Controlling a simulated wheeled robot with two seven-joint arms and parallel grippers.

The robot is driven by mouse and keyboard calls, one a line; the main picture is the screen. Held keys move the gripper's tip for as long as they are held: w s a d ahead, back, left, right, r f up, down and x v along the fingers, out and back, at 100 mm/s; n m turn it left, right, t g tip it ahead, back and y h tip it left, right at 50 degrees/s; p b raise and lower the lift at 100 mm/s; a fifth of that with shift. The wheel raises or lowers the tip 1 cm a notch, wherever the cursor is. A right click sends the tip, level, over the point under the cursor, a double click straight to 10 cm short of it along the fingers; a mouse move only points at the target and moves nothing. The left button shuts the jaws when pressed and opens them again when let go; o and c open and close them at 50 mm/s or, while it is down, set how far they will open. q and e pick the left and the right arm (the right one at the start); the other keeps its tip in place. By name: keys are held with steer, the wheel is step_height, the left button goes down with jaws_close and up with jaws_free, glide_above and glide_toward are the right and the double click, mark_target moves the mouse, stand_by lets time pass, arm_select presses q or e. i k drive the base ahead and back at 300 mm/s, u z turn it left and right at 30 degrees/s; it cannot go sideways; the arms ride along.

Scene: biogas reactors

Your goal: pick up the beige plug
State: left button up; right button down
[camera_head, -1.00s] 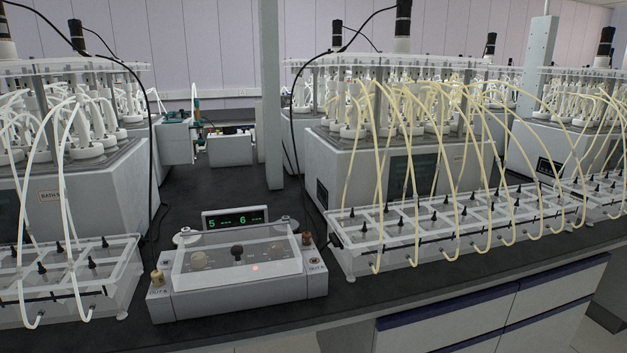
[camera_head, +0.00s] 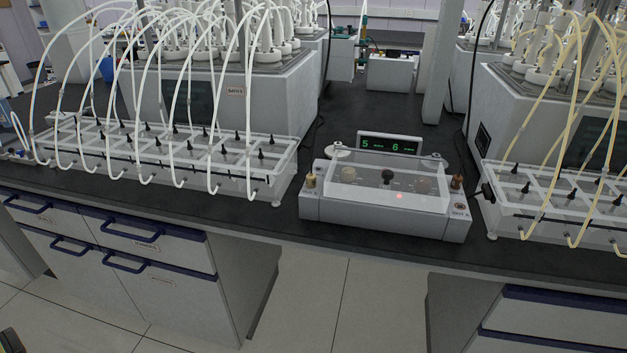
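A small beige plug (camera_head: 311,181) stands upright at the left end of the grey control box (camera_head: 385,216) on the bench. A brown plug (camera_head: 457,184) stands at the box's right end. Under the clear cover (camera_head: 400,160) are a pale beige knob (camera_head: 348,175), a black knob (camera_head: 387,177) and a brownish knob (camera_head: 424,186). A red light glows near them. Neither gripper can be made out. A small dark shape cuts into the bottom left corner; I cannot tell what it is.
A clear-topped rack with white tubes (camera_head: 270,180) stands left of the box, close to the beige plug. A rack with yellowish tubes (camera_head: 508,215) stands to the right. A green-digit display (camera_head: 390,144) rises behind. The bench front has drawers (camera_head: 140,245) and an open knee space.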

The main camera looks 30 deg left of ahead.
mark_target(311, 178)
steer(key=u, duration=3.1)
steer(key=i, duration=1.85)
steer(key=z, duration=2.75)
